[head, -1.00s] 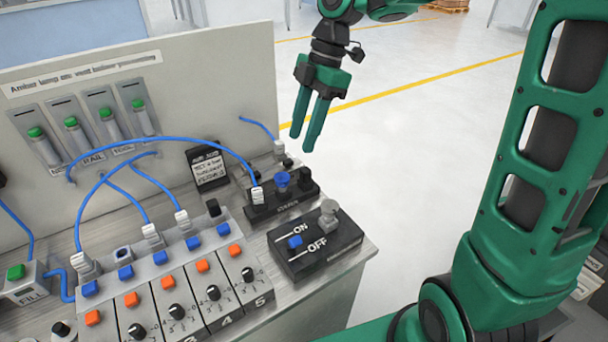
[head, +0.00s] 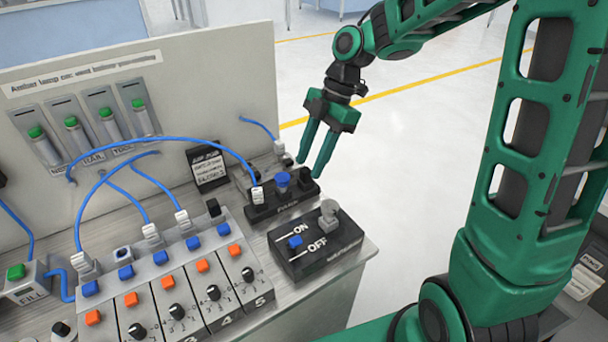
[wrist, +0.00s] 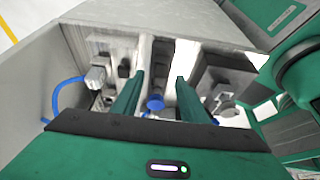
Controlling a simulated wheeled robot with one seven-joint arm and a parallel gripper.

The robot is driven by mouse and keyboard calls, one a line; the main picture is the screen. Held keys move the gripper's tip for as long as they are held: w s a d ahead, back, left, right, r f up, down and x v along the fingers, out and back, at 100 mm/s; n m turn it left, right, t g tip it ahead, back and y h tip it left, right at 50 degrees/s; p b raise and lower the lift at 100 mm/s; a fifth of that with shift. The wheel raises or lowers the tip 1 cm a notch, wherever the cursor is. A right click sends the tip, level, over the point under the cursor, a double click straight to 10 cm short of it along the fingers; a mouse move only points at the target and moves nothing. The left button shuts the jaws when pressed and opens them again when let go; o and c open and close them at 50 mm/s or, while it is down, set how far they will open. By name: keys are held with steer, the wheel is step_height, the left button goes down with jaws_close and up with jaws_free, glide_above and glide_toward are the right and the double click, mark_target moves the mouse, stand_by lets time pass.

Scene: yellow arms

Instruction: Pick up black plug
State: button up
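A black plug (head: 305,178) stands at the right end of a black socket strip (head: 268,207), beside a blue knob-like plug (head: 282,179). Another small black plug (head: 213,207) stands at the back of the switch panel. My gripper (head: 310,168) is open and empty, with its fingers pointing down; in the picture its tips overlap the area just above the right-hand black plug. I cannot tell the exact height gap. In the wrist view my two fingers (wrist: 160,76) are apart, with the blue plug (wrist: 155,103) between them. The black plug is hard to make out there.
A black ON/OFF box (head: 315,248) with a grey knob stands in front of the strip. Blue cables (head: 160,139) arch over the switch panel (head: 170,285). A small black sign (head: 207,166) stands behind. Open floor lies right of the bench.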

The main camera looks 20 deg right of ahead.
mark_target(306, 170)
steer(key=shift+x, duration=1.15)
jaws_close()
steer(key=shift+r, duration=0.1)
steer(key=shift+r, duration=0.55)
steer(key=r, duration=0.3)
steer(key=shift+s+a+r, duration=0.2)
steer(key=shift+s+a, duration=0.1)
steer(key=shift+a, duration=0.05)
steer(key=s+a+r, duration=0.6)
steer(key=a, duration=0.2)
steer(key=shift+a+r, duration=0.2)
steer(key=shift+a, duration=0.2)
